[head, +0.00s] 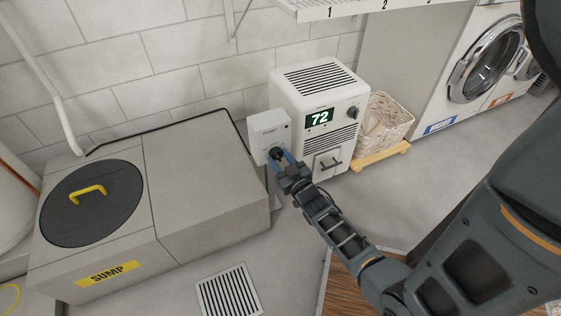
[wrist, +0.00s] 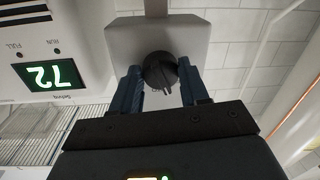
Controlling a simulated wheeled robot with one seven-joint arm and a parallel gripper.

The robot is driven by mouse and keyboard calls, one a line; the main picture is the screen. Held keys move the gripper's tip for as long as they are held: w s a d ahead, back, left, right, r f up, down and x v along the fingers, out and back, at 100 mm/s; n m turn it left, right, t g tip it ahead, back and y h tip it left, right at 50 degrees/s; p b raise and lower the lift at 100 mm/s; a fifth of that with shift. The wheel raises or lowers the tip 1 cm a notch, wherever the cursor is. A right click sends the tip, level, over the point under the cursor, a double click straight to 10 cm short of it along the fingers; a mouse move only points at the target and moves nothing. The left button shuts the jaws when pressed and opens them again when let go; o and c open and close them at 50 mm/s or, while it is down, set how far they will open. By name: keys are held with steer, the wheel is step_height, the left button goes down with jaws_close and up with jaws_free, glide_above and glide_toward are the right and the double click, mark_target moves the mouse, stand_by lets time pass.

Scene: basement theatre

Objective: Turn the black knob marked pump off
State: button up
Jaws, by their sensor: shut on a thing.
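The black pump knob (head: 276,153) is on the front of a small white box (head: 268,128) marked PUMP, left of the dehumidifier. My gripper (head: 279,158) is at the knob, with its blue fingers on either side of it. In the wrist view the knob (wrist: 160,71) sits between the two blue fingertips (wrist: 160,84), and the gripper is shut on it. The white box (wrist: 125,42) shows behind the knob. The fingers partly hide the knob in the head view, and I cannot read its pointer setting.
A white dehumidifier (head: 318,88) showing 72 stands just right of the box, with its own black knob (head: 352,112). The grey sump cover (head: 200,165) lies to the left. A wicker basket (head: 384,124) and washers (head: 490,62) stand further right. A floor drain (head: 229,292) lies in front.

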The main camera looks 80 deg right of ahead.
steer(key=n+b, duration=0.1)
steer(key=n, duration=0.4)
steer(key=shift+n, duration=0.3)
stand_by(0.4)
steer(key=o, duration=1.1)
steer(key=shift+r, duration=0.1)
steer(key=shift+c, duration=0.2)
steer(key=p+v, duration=0.1)
steer(key=v, duration=0.6)
steer(key=shift+s+a, duration=0.25)
steer(key=shift+a, duration=0.1)
